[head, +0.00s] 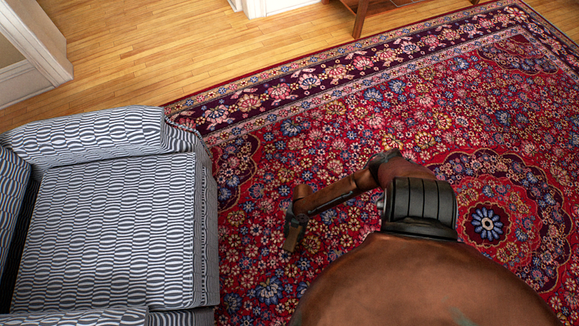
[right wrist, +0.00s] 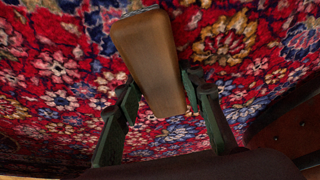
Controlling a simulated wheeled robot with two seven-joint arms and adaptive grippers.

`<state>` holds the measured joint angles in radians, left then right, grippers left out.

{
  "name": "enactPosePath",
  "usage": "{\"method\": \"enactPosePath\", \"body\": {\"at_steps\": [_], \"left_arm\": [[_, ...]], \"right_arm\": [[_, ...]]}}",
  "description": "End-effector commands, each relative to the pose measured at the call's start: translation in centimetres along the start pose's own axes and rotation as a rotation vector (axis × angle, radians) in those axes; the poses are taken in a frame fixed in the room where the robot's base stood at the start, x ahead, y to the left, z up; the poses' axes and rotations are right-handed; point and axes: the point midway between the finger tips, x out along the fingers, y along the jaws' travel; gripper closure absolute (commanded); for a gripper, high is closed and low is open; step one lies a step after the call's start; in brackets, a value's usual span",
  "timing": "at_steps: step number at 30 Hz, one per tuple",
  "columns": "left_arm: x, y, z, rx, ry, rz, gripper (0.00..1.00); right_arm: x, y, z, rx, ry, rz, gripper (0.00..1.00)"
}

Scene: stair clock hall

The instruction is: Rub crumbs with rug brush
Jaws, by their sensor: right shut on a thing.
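My right gripper (head: 299,208) is low over the patterned red rug (head: 330,130), left of its round medallion. It is shut on a brush with a smooth brown back (right wrist: 150,60). The right wrist view shows the dark green fingers (right wrist: 160,108) on either side of the brush. The brush also shows small in the head view (head: 293,236), at the end of my arm. Its bristles are mostly hidden, and I cannot tell whether they touch the rug. I cannot make out crumbs among the rug's flowers. My left gripper is not in view.
A blue-and-white patterned armchair (head: 105,230) stands at the left, close to my right gripper. Bare wooden floor (head: 170,50) lies beyond the rug. A wooden table leg (head: 359,20) stands at the top. The rug is clear towards the upper right.

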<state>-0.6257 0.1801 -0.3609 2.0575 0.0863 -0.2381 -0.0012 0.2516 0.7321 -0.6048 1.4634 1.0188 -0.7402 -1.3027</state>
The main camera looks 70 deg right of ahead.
Motion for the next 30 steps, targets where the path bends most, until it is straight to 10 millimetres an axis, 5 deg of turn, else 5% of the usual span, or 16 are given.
{"method": "enactPosePath", "body": {"at_steps": [13,18,30], "left_arm": [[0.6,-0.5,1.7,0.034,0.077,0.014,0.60],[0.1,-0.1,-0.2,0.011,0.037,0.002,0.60],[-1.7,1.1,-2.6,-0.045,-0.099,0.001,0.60]], "right_arm": [[-1.0,1.1,2.9,-0.015,-0.002,-0.009,0.84],[-4.4,1.3,1.4,-0.022,-0.001,-0.003,0.84],[-7.5,1.4,0.0,-0.019,-0.001,-0.003,0.84]]}}
